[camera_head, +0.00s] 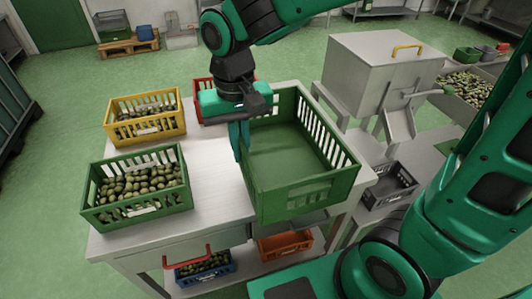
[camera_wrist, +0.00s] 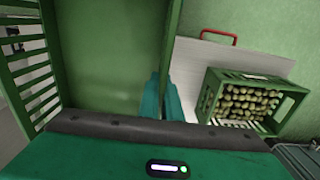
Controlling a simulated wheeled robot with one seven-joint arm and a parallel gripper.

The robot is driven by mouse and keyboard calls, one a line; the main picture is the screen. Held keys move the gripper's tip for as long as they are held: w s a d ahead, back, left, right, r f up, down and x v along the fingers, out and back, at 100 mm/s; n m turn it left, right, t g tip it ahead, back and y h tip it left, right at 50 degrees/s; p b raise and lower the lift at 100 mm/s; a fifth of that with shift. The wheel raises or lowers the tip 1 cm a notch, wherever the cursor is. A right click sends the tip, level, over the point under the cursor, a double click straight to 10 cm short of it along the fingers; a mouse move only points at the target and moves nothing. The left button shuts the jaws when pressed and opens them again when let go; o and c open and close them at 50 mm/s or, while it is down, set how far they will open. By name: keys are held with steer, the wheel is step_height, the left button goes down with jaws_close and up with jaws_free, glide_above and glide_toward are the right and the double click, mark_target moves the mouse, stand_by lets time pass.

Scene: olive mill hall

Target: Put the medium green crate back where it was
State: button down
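An empty green crate (camera_head: 307,196) with slatted sides is at the right part of the table. My gripper (camera_head: 240,142) points down at its left wall, and the wrist view shows my fingers (camera_wrist: 161,97) on either side of that wall, closed on it. In the wrist view the empty crate (camera_wrist: 105,60) fills the left half. I cannot tell whether its base rests on the table or hangs just above. A smaller-looking green crate (camera_head: 140,211) full of olives stands at the table's front left; it also shows in the wrist view (camera_wrist: 292,108).
On the pale table (camera_head: 215,195) stand a yellow crate (camera_head: 146,128) of olives and a red crate (camera_head: 199,87), partly hidden by my gripper. Blue (camera_head: 205,277) and orange (camera_head: 285,244) crates sit below. A grey crate (camera_head: 388,196) and a metal machine (camera_head: 372,75) are at right.

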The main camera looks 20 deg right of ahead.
steer(key=w+d+f, duration=0.1)
steer(key=w+f, duration=0.1)
steer(key=w, duration=0.1)
steer(key=w+d+f, duration=0.1)
steer(key=w+f, duration=0.1)
steer(key=w, duration=0.1)
steer(key=w+d+f, duration=0.1)
steer(key=w+f, duration=0.1)
steer(key=w, duration=0.1)
steer(key=shift+d, duration=0.25)
steer(key=shift+w+f, duration=0.1)
steer(key=shift+f, duration=1.9)
steer(key=c, duration=2)
jaws_free()
steer(key=shift+f, duration=0.1)
step_height(320, 180, up, 12)
steer(key=shift+r, duration=0.15)
